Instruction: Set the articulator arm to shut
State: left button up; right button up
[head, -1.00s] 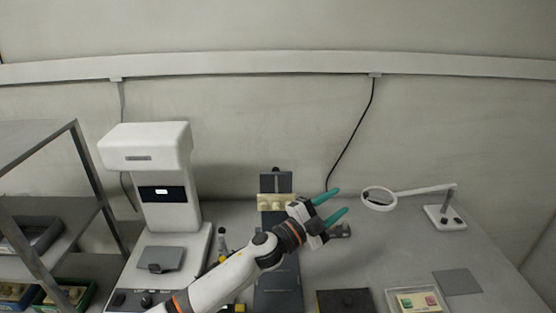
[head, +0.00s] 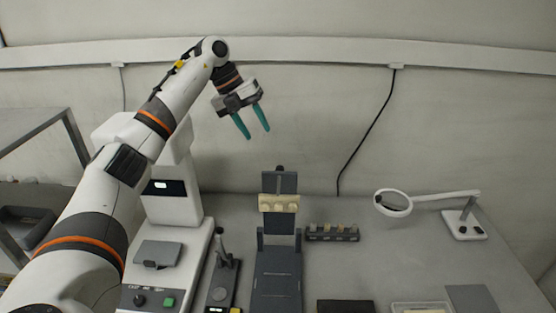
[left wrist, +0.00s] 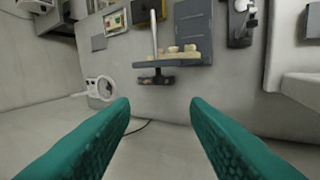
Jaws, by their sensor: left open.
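The articulator, as I take it, is the dark grey hinged stand (head: 277,280) at the middle of the bench. Its upper plate, the arm (head: 280,183), stands upright at the back with a cream block (head: 279,204) on it; its base lies flat in front. The arm looks raised, not folded down. My left gripper (head: 258,134) is open and empty, with teal fingers pointing down, well above and slightly left of the raised arm. In the left wrist view the fingers are spread with nothing between them, and the articulator (left wrist: 192,22) shows beyond them. My right gripper is not in view.
A small dark rack (head: 345,238) with cream pieces stands right of the articulator. A small levered device (head: 222,272) and a tall white machine (head: 180,205) stand left. A magnifier lamp (head: 462,224) stands far right. The bench between rack and lamp is fairly clear.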

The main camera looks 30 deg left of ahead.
pick_arm(q)
jog(key=p+x, duration=0.2)
jog(key=x, duration=0.9)
jog(key=shift+d+f, duration=0.25)
jog(key=shift+f, duration=0.05)
jog(key=shift+w, duration=0.1)
grip_shut()
